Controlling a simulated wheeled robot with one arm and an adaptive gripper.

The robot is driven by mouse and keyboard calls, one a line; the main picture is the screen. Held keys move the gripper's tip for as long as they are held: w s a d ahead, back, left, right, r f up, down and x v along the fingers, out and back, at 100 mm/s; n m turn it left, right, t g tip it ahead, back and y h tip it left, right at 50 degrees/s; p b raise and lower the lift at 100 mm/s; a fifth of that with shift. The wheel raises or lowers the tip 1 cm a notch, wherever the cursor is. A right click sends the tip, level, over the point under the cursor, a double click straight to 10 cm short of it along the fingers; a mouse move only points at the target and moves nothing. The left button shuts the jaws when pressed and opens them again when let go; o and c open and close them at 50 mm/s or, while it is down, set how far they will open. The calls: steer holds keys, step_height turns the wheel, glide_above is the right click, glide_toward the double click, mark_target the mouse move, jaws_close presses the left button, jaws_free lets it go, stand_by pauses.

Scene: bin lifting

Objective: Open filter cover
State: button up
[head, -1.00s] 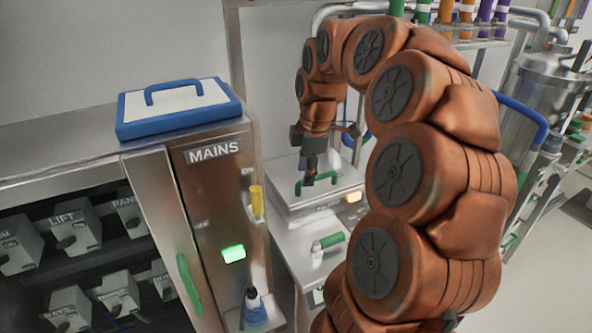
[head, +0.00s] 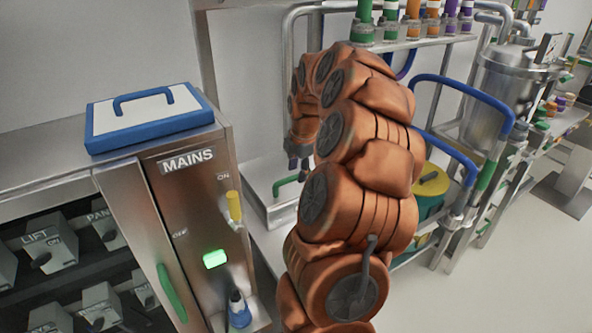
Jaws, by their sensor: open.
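A low square metal cover with a green handle (head: 289,184) sits on the metal counter right of the MAINS cabinet; which cover is the filter cover is not marked. My arm hides its right part. My gripper (head: 298,166) points down, open, above and slightly right of the handle, with a small apparent gap. The fingertips are small and partly hidden by my arm, so contact is hard to judge. A second cover, a white panel with a blue rim and blue handle (head: 148,113), lies flat on top of the MAINS cabinet.
The MAINS cabinet (head: 195,215) has a yellow lever (head: 234,206), a lit green button (head: 214,259) and a green door handle (head: 170,293). Metal and blue pipes (head: 475,100), a yellow-topped green container (head: 432,185) and a steel tank (head: 500,90) stand right. Floor is clear at lower right.

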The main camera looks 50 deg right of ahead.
steer(key=shift+w+f, duration=0.2)
steer(key=shift+f, duration=0.55)
steer(key=shift+c, duration=0.2)
jaws_close()
